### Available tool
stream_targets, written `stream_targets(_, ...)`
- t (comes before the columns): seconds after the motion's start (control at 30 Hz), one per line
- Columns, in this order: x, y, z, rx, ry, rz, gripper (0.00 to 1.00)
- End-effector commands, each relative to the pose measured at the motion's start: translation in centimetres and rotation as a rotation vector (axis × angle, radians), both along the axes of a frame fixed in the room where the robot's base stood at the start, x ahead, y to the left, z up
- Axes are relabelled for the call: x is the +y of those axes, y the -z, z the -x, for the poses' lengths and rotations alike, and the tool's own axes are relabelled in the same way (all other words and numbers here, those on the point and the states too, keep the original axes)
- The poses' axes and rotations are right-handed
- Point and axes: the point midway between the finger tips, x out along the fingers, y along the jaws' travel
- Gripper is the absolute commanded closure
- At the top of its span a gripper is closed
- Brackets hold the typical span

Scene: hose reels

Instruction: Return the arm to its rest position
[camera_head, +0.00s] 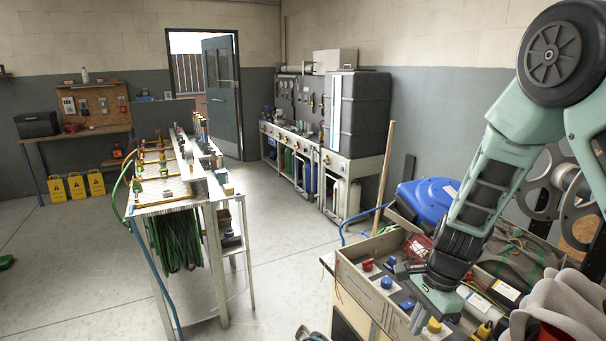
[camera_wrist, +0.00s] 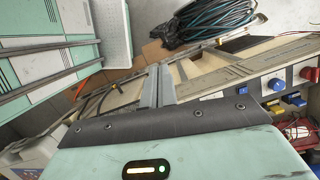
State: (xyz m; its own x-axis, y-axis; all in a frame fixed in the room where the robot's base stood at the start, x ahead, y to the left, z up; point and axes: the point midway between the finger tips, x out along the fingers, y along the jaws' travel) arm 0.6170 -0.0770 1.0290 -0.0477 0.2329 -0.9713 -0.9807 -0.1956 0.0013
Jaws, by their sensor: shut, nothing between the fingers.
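My arm reaches down from the upper right in the head view, with its pale green and black links bent at an elbow. My gripper (camera_head: 416,320) points down at the front edge of a grey tray bench (camera_head: 365,283). In the wrist view my gripper (camera_wrist: 158,84) shows two grey fingers pressed together, with nothing between them. The fingertips appear over the bench edge; I cannot tell whether they touch it.
Red and blue sockets (camera_head: 387,282) sit in the tray near my gripper. A blue hose reel (camera_head: 428,194) stands behind. A metal table (camera_head: 168,188) with green hoses stands left. Coiled hose (camera_wrist: 212,20) lies on the floor in the wrist view. Middle floor (camera_head: 290,240) is clear.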

Motion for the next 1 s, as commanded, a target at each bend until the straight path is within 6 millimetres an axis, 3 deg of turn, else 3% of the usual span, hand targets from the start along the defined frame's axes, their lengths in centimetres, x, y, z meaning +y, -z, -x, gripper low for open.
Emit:
stream_targets(0.03,3.0,-1.5,1.3,-0.037,-0.168,-0.022,1.0)
stream_targets(0.1,6.4,-3.7,3.5,-0.085,-0.414,-0.042,1.0)
stream_targets(0.2,10.2,-6.4,7.4,-0.152,-0.77,-0.057,1.0)
stream_targets(0.33,13.4,-8.9,13.2,-0.232,-1.232,-0.047,1.0)
stream_targets(0.5,14.4,-10.5,19.4,-0.301,-1.725,0.007,1.0)
stream_targets(0.6,14.3,-10.8,21.5,-0.316,-1.908,0.038,1.0)
stream_targets(0.73,14.1,-11.1,22.6,-0.324,-2.02,0.06,1.0)
stream_targets(1.0,14.0,-11.1,22.7,-0.324,-2.035,0.062,1.0)
